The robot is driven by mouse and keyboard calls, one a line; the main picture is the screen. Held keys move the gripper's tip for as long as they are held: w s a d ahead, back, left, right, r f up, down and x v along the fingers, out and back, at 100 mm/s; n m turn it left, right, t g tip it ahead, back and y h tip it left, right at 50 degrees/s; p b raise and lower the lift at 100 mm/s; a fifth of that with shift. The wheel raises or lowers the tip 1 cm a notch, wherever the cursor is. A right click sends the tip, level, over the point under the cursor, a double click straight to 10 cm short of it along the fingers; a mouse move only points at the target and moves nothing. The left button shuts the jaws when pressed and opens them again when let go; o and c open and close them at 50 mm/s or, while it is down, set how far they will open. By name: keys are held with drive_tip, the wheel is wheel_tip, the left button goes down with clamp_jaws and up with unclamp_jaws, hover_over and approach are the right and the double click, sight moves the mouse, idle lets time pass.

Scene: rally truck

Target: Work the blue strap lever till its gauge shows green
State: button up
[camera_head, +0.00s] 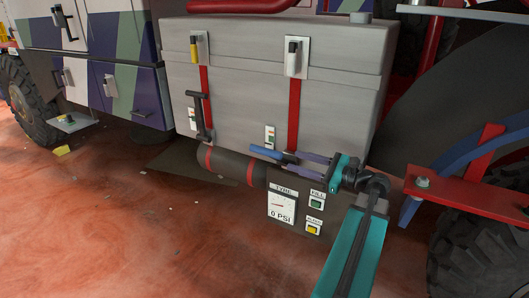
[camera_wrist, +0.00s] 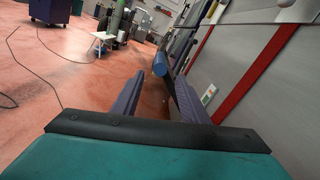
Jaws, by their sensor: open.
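The blue strap lever (camera_head: 267,152) sticks out to the left at the foot of the right red strap (camera_head: 294,112), low on the grey box. My gripper (camera_head: 301,161) is open at the lever's right part, reaching in from the right. In the wrist view the lever's blue end (camera_wrist: 160,64) shows between and beyond the open fingertips (camera_wrist: 161,80); its dark bar runs close to the right finger. I cannot tell whether they touch. A small gauge (camera_head: 270,136) with red and green marks sits beside the strap; its needle is too small to read.
A black lever (camera_head: 199,115) stands upright on the left strap (camera_head: 205,85). Below the box are a dark cylinder (camera_head: 228,164) and a tyre gauge panel (camera_head: 282,207) reading 0 PSI with green and yellow buttons. A red-blue bracket (camera_head: 465,188) juts out at right.

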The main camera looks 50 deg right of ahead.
sight(264, 151)
drive_tip(key=shift+w, duration=0.1)
drive_tip(key=shift+p+x, duration=1.9)
drive_tip(key=shift+x, duration=4.9)
clamp_jaws()
